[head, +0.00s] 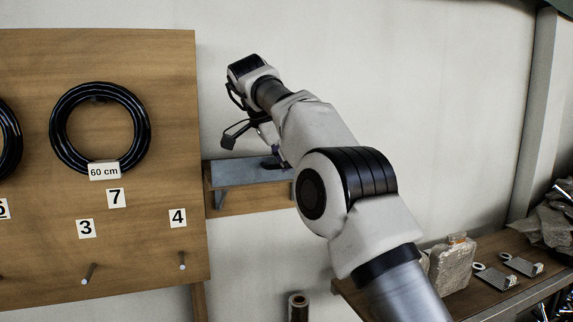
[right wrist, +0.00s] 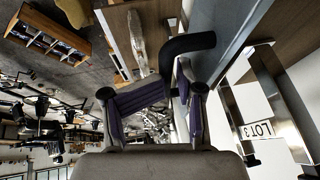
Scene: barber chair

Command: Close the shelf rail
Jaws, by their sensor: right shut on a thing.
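The shelf (head: 240,173) is a small wall shelf with a grey flat top and a wooden front, right of the pegboard in the head view. A dark bent handle (right wrist: 188,45) shows in the right wrist view beside a grey-blue metal edge (right wrist: 235,40), which I take for the rail. My right gripper (right wrist: 165,100) is shut on this handle, its purple-padded fingers on both sides of it. In the head view my right gripper (head: 252,150) is at the shelf, partly hidden by my own arm. The shelf's right end is also hidden. My left gripper is not in view.
A wooden pegboard (head: 165,120) with black hose rings (head: 57,115), number labels and pegs stands close on the left. A wooden bench (head: 485,290) with a stone-like block (head: 452,265) and small parts is at the lower right. Bare wall lies above the shelf.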

